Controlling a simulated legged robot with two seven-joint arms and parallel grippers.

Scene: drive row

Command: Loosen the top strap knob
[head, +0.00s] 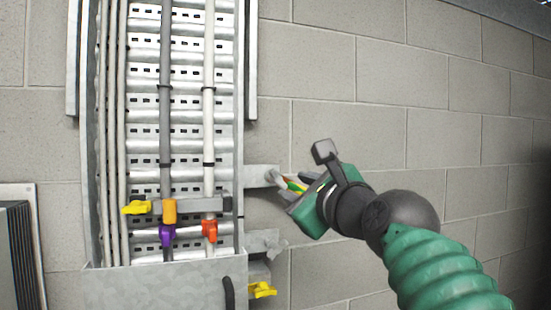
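A metal bracket (262,177) sticks out from the right side of the cable tray, with a green-and-yellow piece (295,186) at its end. My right gripper (292,190) is at this end, and its fingers are close around or beside the piece. The gripper's body hides part of it, so I cannot tell whether it touches or grips. No strap knob shows clearly at this bracket. My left gripper is out of view.
The vertical cable tray (244,90) carries several grey cables on a block wall (340,75). A dark finned unit (20,250) stands at lower left. The wall at right is bare.

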